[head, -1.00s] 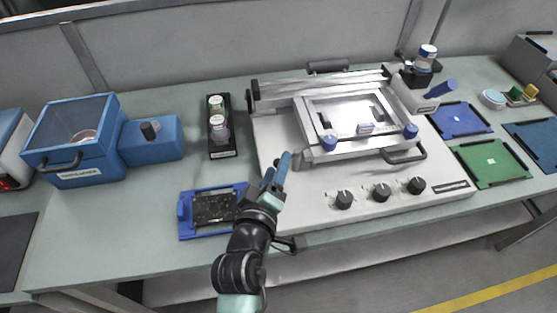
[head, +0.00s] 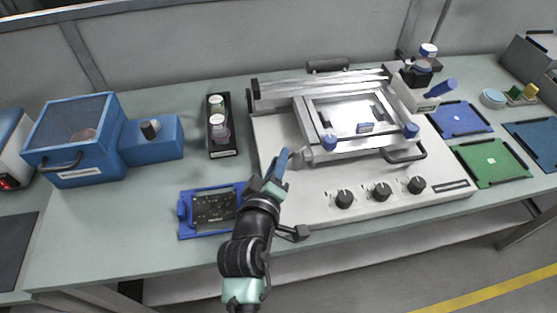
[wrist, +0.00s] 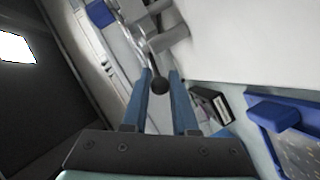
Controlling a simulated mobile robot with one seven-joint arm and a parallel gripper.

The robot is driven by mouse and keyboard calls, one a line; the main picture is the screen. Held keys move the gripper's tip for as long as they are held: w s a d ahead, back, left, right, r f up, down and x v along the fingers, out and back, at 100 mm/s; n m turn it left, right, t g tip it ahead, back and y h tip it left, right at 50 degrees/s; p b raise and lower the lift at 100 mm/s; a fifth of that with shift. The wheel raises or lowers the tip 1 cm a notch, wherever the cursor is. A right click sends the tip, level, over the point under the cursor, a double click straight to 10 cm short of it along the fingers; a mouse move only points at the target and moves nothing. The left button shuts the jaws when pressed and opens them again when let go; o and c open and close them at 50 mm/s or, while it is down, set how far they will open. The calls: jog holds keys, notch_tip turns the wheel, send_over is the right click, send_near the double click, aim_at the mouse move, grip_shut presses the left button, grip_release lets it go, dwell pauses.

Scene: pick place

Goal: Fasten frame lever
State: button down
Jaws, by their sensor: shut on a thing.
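In the head view my gripper (head: 281,160) is at the left side of the white printer (head: 290,200), beside the frame's near left corner. There the knob is hidden by the fingers. The silver frame (head: 352,153) lies over the printer bed, with blue knobs (head: 329,142) along its near edge.
A blue board holder (head: 184,212) with a dark circuit board lies left of my gripper. A black rack (head: 222,153) with jars stands behind it. Three dark dials (head: 381,192) line the printer's front. Blue and green trays (head: 491,162) lie at right.

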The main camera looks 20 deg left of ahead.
jog(key=shift+a+f+b, duration=0.1)
jog(key=shift+b, duration=0.3)
jog(key=shift+f+h+b, duration=0.1)
jog(key=shift+h+b, duration=0.2)
jog(key=shift+b, duration=0.05)
jog(key=m+h+b, duration=0.1)
jog(key=h+b, duration=0.1)
jog(key=b, duration=0.1)
jog(key=shift+w+a+f+m, duration=0.1)
jog(key=shift+w+a+m, duration=0.1)
jog(key=shift+a+m, duration=0.2)
jog(key=h+b, duration=0.1)
jog(key=m+h+b, duration=0.2)
jog(key=shift+w+a, duration=0.35)
jog(key=shift+w+a+r+m+g+h+b, duration=0.1)
jog(key=shift+w+r+m+g+h+b, duration=0.05)
jog(key=shift+m+h+b, duration=0.35)
jog(key=shift+w+a+r+m+g+h+b, duration=0.15)
jog(key=shift+m+h+b, duration=0.1)
jog(key=shift+m+h, duration=0.3)
jog(key=shift+d+h, duration=0.1)
jog(key=shift+h, duration=0.15)
jog(key=c, duration=0.7)
grip_release()
